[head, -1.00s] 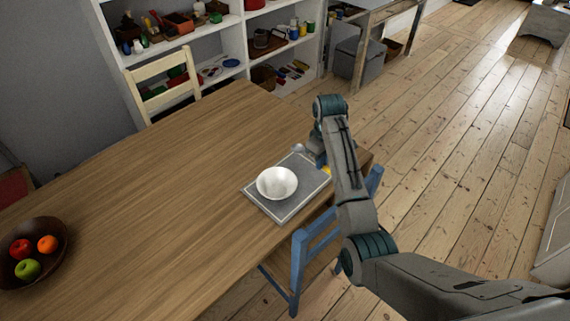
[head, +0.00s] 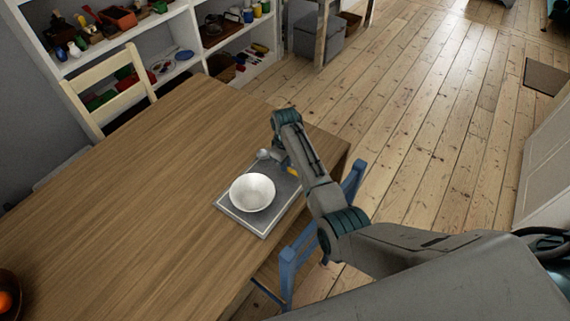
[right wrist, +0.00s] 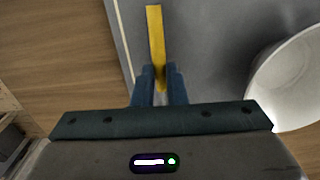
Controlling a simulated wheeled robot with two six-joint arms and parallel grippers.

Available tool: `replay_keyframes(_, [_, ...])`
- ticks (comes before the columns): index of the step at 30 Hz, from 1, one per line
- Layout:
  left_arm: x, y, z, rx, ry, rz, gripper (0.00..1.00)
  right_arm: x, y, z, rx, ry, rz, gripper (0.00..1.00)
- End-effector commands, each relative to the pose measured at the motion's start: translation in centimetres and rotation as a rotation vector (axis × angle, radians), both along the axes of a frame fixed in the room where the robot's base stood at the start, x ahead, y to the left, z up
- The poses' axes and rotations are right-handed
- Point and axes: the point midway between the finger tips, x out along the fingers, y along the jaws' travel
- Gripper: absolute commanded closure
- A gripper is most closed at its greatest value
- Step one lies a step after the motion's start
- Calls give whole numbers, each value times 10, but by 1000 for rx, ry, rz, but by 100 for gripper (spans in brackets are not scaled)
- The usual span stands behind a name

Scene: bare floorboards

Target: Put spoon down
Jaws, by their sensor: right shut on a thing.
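The spoon has a yellow handle (head: 292,170) and a grey metal bowl end (head: 263,154), seen on either side of my right gripper (head: 279,160) in the head view. In the right wrist view my right gripper (right wrist: 159,82) is shut on the spoon (right wrist: 155,40), with the yellow handle sticking out past the fingers. The spoon is over the grey tray (head: 238,216), beside the white bowl (head: 252,193). I cannot tell whether the spoon touches the tray. My left gripper is not in view.
The wooden table (head: 150,190) is largely clear to the left of the tray. A dark fruit bowl (head: 10,285) is cut off at the left edge. A blue chair (head: 290,262) stands at the near table edge, and a cream chair (head: 105,90) at the far side.

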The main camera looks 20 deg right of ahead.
Motion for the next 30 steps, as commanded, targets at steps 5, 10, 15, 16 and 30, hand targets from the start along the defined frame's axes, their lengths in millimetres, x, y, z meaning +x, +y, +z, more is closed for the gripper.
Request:
replay_keyframes(5, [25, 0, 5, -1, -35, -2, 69, 0, 0, -14, 0, -1, -1, 100])
replay_keyframes(10, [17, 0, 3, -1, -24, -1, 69, 0, 0, -14, 0, -1, -1, 100])
replay_keyframes(15, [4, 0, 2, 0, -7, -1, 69, 0, 0, -15, 0, -1, -1, 76])
replay_keyframes(16, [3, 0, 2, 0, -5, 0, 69, 0, 0, -15, 0, -1, -1, 70])
replay_keyframes(30, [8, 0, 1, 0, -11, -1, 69, 1, 0, -1, 1, -4, 0, 66])
